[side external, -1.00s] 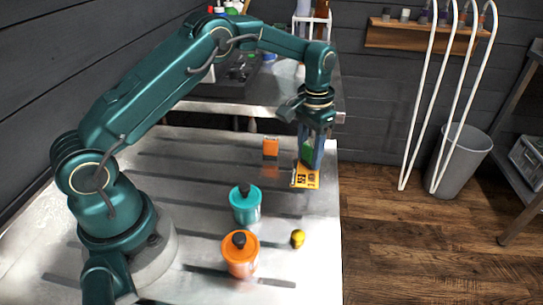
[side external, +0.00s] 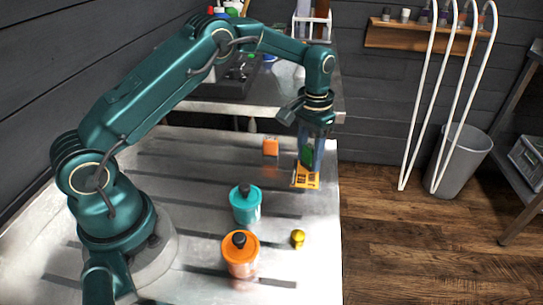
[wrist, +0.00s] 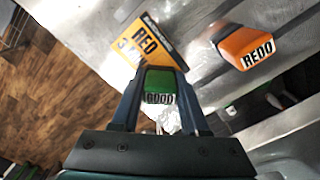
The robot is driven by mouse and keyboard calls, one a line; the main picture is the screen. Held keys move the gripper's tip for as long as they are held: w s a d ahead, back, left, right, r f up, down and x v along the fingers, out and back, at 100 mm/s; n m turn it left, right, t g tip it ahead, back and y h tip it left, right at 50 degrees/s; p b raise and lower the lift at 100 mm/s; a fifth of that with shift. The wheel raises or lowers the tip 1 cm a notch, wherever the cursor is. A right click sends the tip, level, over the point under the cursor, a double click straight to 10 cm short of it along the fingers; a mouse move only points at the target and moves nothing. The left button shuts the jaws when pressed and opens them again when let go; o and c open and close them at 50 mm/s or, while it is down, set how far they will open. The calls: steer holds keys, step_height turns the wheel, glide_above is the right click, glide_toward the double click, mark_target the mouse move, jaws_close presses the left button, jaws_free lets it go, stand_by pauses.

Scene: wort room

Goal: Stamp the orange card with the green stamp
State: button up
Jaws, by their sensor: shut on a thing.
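The green stamp (wrist: 160,84) is between my gripper's fingers in the wrist view, with a pale lettered label facing the camera. In the side view the green stamp (side external: 307,156) shows partly behind a finger. My gripper (side external: 311,160) points down, shut on the stamp. The orange card (side external: 304,178), with dark print, lies on the metal table at the right edge, just below the gripper. In the wrist view the card (wrist: 146,40) lies beyond the stamp and is partly covered by it. I cannot tell whether the stamp touches the card.
An orange block (wrist: 245,47) marked REDO sits left of the gripper in the side view (side external: 271,147). A teal canister (side external: 245,205), an orange canister (side external: 240,254) and a small yellow object (side external: 298,238) stand nearer. The table's right edge drops to the wooden floor.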

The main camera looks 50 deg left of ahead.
steer(key=shift+r, duration=3.55)
